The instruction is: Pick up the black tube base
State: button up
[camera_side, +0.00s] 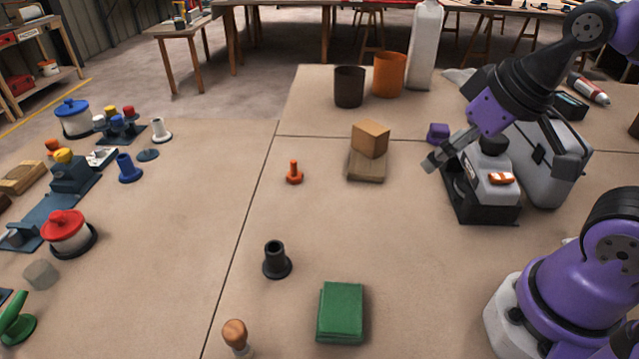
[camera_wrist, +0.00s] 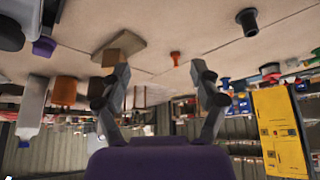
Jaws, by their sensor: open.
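The black tube base (camera_side: 277,260) stands upright on the tabletop, a short hollow tube on a round flange, left of the green block in the side view. In the wrist view a dark tube-like piece (camera_wrist: 247,20) at the top looks like the same base. My gripper (camera_side: 437,158) is at the right of the table in the side view, well above and behind the base and far from it. In the wrist view my gripper (camera_wrist: 158,80) has its two fingers spread apart with nothing between them.
An orange peg (camera_side: 294,175), a wooden cube (camera_side: 370,139) on a wooden block, a green block (camera_side: 341,312) and a wooden-knobbed stamp (camera_side: 236,336) stand around the base. A grey-black machine (camera_side: 483,190) is beneath my arm. The table between the peg and base is clear.

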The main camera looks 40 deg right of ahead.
dwell(0.3)
jog(key=g, duration=0.5)
send_over(276, 258)
jog(key=w+d, duration=0.2)
notch_tip(276, 258, down, 6)
jog(key=r, duration=0.1)
jog(key=shift+g, duration=0.3)
jog(key=f, duration=0.3)
jog(key=a+f, duration=0.1)
jog(key=f, duration=0.2)
jog(key=shift+s+a, duration=0.1)
jog(key=shift+s, duration=0.1)
jog(key=shift+s+f, duration=0.15)
jog(key=shift+f, duration=2.6)
grip_shut()
